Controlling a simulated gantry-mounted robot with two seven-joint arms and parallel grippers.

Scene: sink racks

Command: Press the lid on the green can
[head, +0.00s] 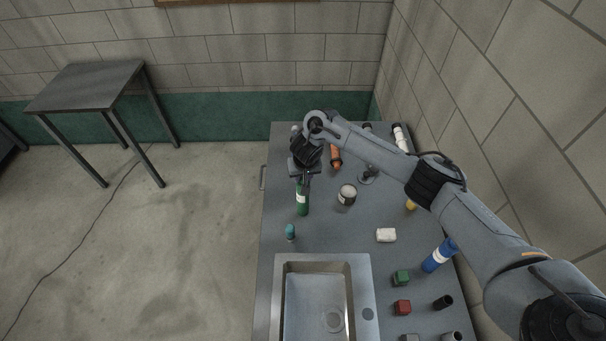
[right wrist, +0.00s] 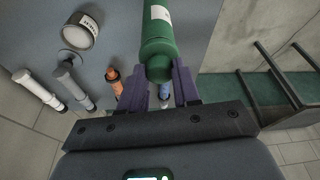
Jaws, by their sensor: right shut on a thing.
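The green can (head: 302,206) is a long green cylinder with a white label, near the left edge of the counter. It also shows in the right wrist view (right wrist: 157,38), with its near end between the fingers. My right gripper (head: 303,181) is shut on it; its fingers also show in the right wrist view (right wrist: 159,88). I cannot make out a separate lid on the can, and the gripper partly hides its held end. My left gripper is not in view.
A white-labelled can (head: 347,195) stands to the right of the green can, and a small teal item (head: 290,231) stands nearer. A steel sink (head: 365,262) fills the near left counter. A white block (head: 386,235), blue bottle (head: 439,256) and green block (head: 401,278) lie to the right.

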